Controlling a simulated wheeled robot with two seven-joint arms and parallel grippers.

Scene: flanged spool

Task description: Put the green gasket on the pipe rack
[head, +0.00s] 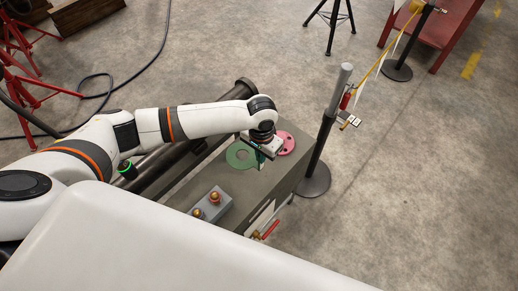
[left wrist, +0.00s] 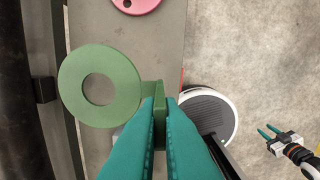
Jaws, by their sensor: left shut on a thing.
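The green gasket (head: 233,160) is a flat ring with a tab, above or on the grey bench top; I cannot tell whether it touches. It also shows in the left wrist view (left wrist: 70,86), ring to the left of the fingers. My left gripper (head: 262,157) is shut on the gasket's tab, and its teal fingers (left wrist: 161,103) fill the lower middle of the wrist view. My right gripper (left wrist: 269,130) shows at the right of the wrist view, empty, its fingers apart. Dark pipes (head: 163,163) run along the bench's left side, perhaps the pipe rack, partly hidden by my left arm.
A pink flange (head: 286,143) lies on the grey bench (head: 188,203), just beyond the gripper. A grey block with brass fittings (head: 212,207) sits at the near side. A barrier post (head: 322,140) stands right of the bench. A red-handled valve (head: 270,229) juts from the bench's side.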

